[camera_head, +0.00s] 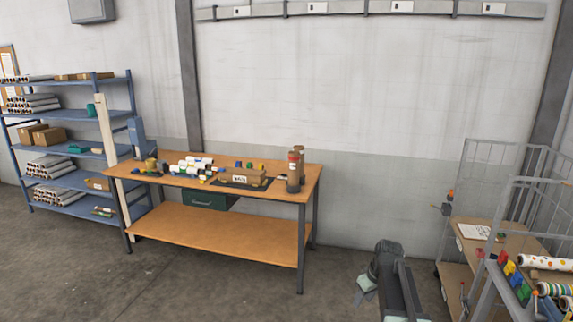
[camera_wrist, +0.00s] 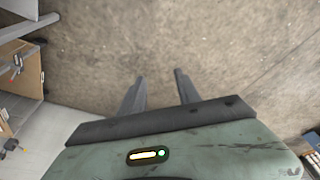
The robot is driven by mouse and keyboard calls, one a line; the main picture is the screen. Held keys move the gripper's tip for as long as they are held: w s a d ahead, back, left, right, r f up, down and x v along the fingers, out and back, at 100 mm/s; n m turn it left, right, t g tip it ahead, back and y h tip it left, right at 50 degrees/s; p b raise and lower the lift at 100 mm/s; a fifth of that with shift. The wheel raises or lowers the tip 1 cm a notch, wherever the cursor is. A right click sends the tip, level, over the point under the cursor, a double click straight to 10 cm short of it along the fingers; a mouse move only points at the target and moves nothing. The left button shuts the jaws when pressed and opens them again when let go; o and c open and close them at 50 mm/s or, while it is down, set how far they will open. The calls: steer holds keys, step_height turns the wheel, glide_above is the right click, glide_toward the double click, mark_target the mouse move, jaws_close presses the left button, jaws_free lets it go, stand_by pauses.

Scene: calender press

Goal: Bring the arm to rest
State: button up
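My arm (camera_head: 392,278) shows in the head view at the lower right of centre, over bare floor, between the workbench and the wire cart. In the wrist view my gripper (camera_wrist: 158,76) points at the grey concrete floor. Its two dark fingers stand apart with only floor between them, so it is open and empty. It touches nothing that I can see. In the head view the fingers are too small and dark to make out.
A wooden workbench (camera_head: 205,231) with rolls and boxes on top stands at the centre left. A blue shelf (camera_head: 85,118) stands behind it at the left. A wire cart (camera_head: 485,150) with wooden shelves stands close on the right. The floor (camera_head: 200,290) in front is clear.

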steer(key=s+a+f+g+b, duration=0.1)
steer(key=s+a, duration=0.3)
steer(key=a, duration=0.2)
steer(key=s+a+f, duration=0.2)
steer(key=s+a, duration=0.1)
steer(key=a, duration=0.4)
steer(key=s+m+g+h, duration=0.1)
steer(key=s+m, duration=0.4)
steer(key=s, duration=0.4)
steer(key=shift+s+a, duration=0.15)
steer(key=shift+r, duration=0.1)
